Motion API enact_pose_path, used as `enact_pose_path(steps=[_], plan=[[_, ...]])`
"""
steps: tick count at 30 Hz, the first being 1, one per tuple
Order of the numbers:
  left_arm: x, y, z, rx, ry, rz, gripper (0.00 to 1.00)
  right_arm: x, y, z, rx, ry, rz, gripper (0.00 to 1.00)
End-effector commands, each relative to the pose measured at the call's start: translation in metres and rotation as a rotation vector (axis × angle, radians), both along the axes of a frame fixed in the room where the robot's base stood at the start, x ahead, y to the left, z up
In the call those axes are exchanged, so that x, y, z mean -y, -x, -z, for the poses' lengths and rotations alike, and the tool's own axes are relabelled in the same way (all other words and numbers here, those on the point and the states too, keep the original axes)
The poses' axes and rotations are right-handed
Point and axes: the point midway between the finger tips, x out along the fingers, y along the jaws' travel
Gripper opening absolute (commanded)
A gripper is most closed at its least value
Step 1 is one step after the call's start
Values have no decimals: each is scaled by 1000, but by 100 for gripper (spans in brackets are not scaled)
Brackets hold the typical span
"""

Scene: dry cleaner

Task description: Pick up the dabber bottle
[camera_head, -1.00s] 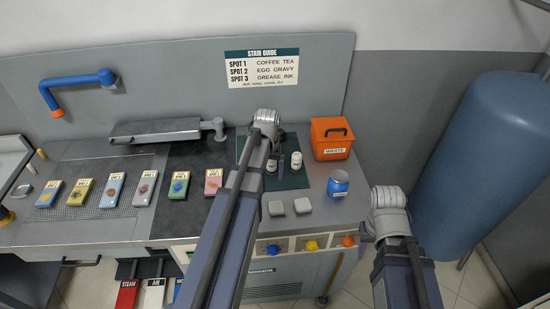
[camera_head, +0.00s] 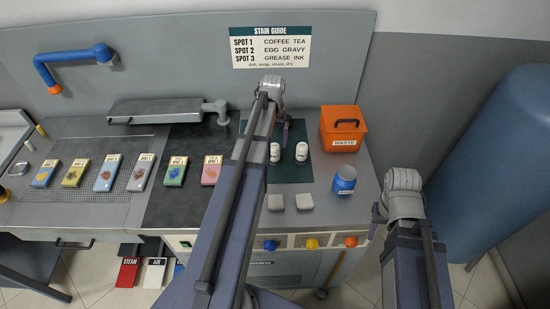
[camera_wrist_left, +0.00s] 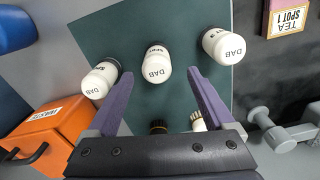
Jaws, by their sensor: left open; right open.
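White dabber bottles marked DAB stand on a dark green mat (camera_head: 292,173). The head view shows two, a left bottle (camera_head: 275,153) and a right bottle (camera_head: 301,152). The left wrist view shows three: a left one (camera_wrist_left: 99,80), a middle one (camera_wrist_left: 157,64) and a right one (camera_wrist_left: 223,46). My left gripper (camera_head: 284,128) is over the mat, behind the two bottles seen from the head. In the wrist view its purple fingers (camera_wrist_left: 158,88) are open, with the middle bottle ahead of the gap, not gripped. My right gripper (camera_head: 379,213) is off the bench's right end, partly hidden by its wrist.
An orange waste bin (camera_head: 341,129) and blue jar (camera_head: 344,180) stand right of the mat. Two grey pads (camera_head: 290,201) lie in front. Several stain cards (camera_head: 108,172) lie left.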

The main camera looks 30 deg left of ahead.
Motion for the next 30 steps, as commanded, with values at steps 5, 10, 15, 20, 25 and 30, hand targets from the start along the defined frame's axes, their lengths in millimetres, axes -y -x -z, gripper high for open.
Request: enact_pose_path(steps=[5, 10, 15, 20, 25, 30], plan=[[0, 0, 6, 0, 0, 0, 86, 0, 0, 6, 0, 0, 0, 50], [1, 0, 13, 0, 0, 0, 86, 0, 0, 13, 0, 0, 0, 50], [3, -2, 32, 0, 0, 1, 86, 0, 0, 32, 0, 0, 1, 50], [5, -2, 53, 0, 0, 0, 86, 0, 0, 53, 0, 0, 2, 50], [5, -2, 60, 0, 0, 0, 86, 0, 0, 60, 0, 0, 2, 50], [5, -2, 58, 0, 0, 0, 86, 0, 0, 58, 0, 0, 2, 50]])
